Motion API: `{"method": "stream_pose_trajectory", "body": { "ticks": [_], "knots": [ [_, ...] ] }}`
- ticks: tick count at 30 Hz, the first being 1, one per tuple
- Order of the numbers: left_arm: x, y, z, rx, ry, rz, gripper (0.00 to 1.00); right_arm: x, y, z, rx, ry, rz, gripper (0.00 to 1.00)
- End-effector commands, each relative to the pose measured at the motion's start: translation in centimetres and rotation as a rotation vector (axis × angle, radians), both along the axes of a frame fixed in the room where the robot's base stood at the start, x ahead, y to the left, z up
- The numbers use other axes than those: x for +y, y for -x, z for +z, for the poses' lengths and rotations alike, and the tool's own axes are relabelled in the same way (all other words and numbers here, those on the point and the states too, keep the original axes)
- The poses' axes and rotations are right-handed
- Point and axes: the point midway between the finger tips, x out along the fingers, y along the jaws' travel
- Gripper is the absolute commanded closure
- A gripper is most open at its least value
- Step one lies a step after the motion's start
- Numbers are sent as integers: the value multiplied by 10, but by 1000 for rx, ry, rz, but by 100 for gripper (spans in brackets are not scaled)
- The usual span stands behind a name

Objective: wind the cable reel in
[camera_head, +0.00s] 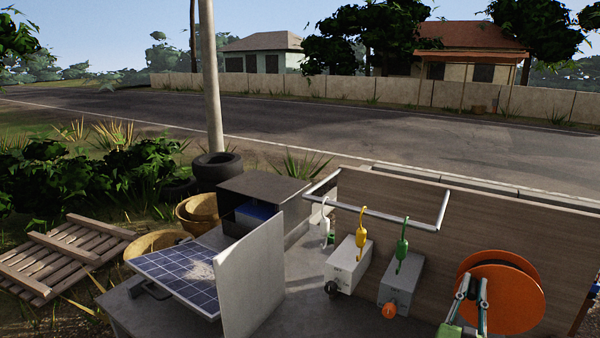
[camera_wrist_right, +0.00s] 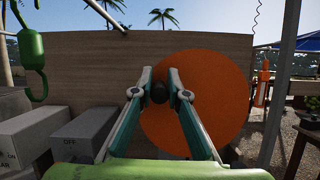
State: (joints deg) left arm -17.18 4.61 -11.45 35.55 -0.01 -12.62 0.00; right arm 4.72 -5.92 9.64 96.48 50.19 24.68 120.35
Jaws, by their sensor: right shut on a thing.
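The cable reel (camera_head: 513,290) is a large orange disc on the front of the wooden panel at the right. It fills the centre right of the right wrist view (camera_wrist_right: 215,100). My right gripper (camera_head: 473,284) is in front of the disc's left part. In the right wrist view its two fingertips (camera_wrist_right: 159,90) are shut on a dark round knob (camera_wrist_right: 158,93) at the disc's left side. The rest of the knob's handle and any cable on the reel are hidden. My left gripper is not in view.
Two grey boxes (camera_head: 348,268) stand left of the reel. White, yellow and green hooked pieces (camera_head: 362,226) hang from a metal rail (camera_head: 385,213) above them. A blue solar panel (camera_head: 180,275) and an upright grey board (camera_head: 254,275) are further left.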

Motion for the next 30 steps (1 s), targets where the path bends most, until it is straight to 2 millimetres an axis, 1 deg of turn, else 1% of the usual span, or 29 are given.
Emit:
{"method": "stream_pose_trajectory", "body": {
  "ticks": [1, 8, 11, 18, 20, 26, 30],
  "knots": [
    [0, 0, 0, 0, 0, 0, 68, -3, 2, -1, 1, 0, -7, 91],
    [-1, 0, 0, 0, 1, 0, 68, -4, 2, -2, 2, -2, -8, 91],
    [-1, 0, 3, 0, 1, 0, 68, -7, 4, 1, 2, -1, -10, 90],
    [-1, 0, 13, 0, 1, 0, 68, -19, 11, 14, 2, -1, -12, 85],
    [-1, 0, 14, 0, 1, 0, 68, -20, 12, 15, 4, -1, -11, 85],
    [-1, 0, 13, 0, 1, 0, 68, -20, 12, 13, 4, -2, -10, 90],
    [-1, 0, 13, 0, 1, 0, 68, -21, 13, 14, 5, -2, -9, 90]
  ]
}}
